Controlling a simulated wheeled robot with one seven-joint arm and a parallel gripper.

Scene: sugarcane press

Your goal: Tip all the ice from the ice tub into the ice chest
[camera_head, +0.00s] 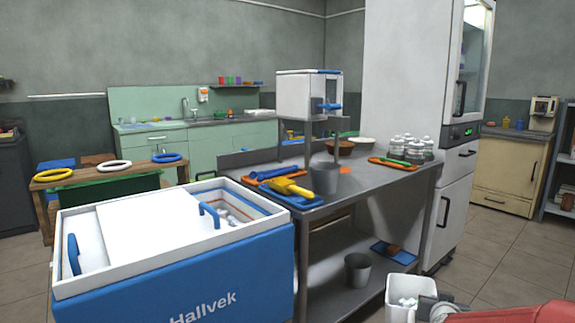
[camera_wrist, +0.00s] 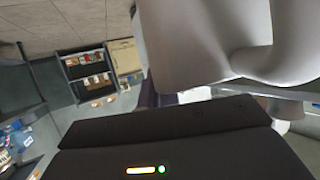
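The ice chest (camera_head: 180,285) is a big blue box with a white rim at the lower left of the head view. Its white lid (camera_head: 145,230) leaves the right part uncovered, where some pale ice (camera_head: 228,213) shows. The white ice tub (camera_head: 396,312) is at the bottom, right of the chest, with white ice (camera_head: 408,300) at its top; its lower part is cut off. My gripper (camera_head: 428,306) is at the tub's right side and looks shut on it; the fingertips are hidden. In the wrist view a pale tub wall (camera_wrist: 200,45) fills the top.
A steel table (camera_head: 375,185) stands right of the chest, with a grey cup (camera_head: 324,178), a blue tray (camera_head: 290,197) and jars on it. Its low shelf holds a grey bucket (camera_head: 358,270). A tall white fridge (camera_head: 405,70) stands behind. Floor at the right is clear.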

